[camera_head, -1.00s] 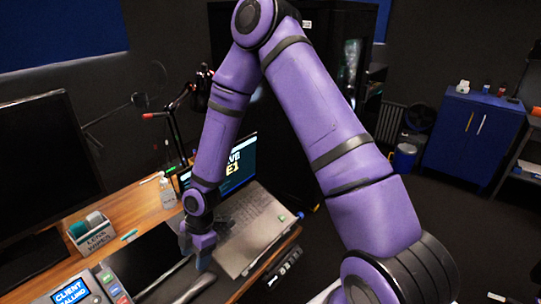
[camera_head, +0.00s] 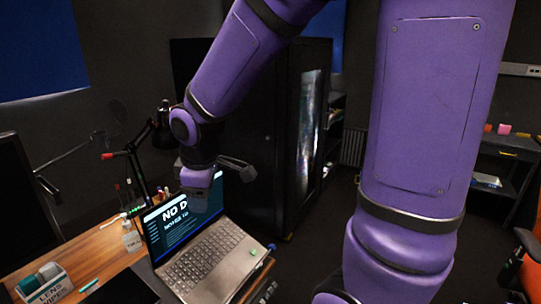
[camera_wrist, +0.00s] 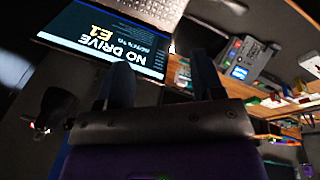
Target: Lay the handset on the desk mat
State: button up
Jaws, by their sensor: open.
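My gripper (camera_head: 199,205) is raised in front of the laptop screen in the head view, with its jaws open. In the wrist view its two fingers (camera_wrist: 162,78) stand apart with nothing seen between them. The black desk mat (camera_head: 126,290) shows only in part at the bottom edge of the head view, left of the laptop. The desk phone's base (camera_wrist: 244,60) with its lit screen shows at the upper right of the wrist view. I cannot make out the handset clearly in either current view.
An open laptop (camera_head: 212,262) stands beside the mat, close to my gripper. A lens wipes box (camera_head: 43,284) and a bottle (camera_head: 132,240) stand on the wooden desk, with a monitor (camera_head: 22,205) at left. A dark cabinet (camera_head: 285,140) rises behind the laptop.

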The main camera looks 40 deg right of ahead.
jog(key=s+d+r+m+t, duration=0.1)
jog(key=s+d+r+m, duration=0.1)
jog(key=s+r+m, duration=0.2)
jog(key=s+d+r+m+t, duration=0.1)
jog(key=s+d+r+m, duration=0.1)
jog(key=s+r+m, duration=0.3)
jog(key=s+r, duration=0.4)
jog(key=s, duration=0.4)
jog(key=shift+d+m+y, duration=0.3)
jog(key=shift+d, duration=0.1)
